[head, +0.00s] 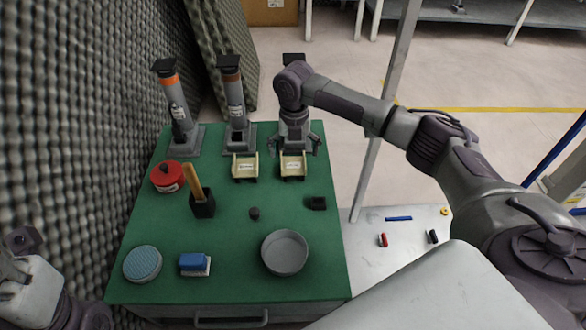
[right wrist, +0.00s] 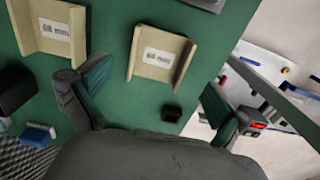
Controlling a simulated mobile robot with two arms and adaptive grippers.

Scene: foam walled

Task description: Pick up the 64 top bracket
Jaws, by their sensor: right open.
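Three column stands are at the back of the green table. The left one has an orange band and a black bracket-like top (head: 163,66); the middle one has a brown band and a black top (head: 229,62). A third black top (head: 293,58) shows behind my right arm, which hides most of its column. I cannot read the number 64 on any of them. My right gripper (head: 294,148) is open and empty, pointing down just behind the right cream labelled tray (head: 292,167). That tray (right wrist: 160,55) also shows in the right wrist view. My left gripper is out of view.
A second cream tray (head: 245,168), red tin (head: 167,177), black holder with a wooden handle (head: 202,206), small black block (head: 318,203) and grey bowl (head: 285,253) stand on the green table (head: 225,275). A foam wall (head: 70,130) is on the left. A grey post (head: 385,110) stands right.

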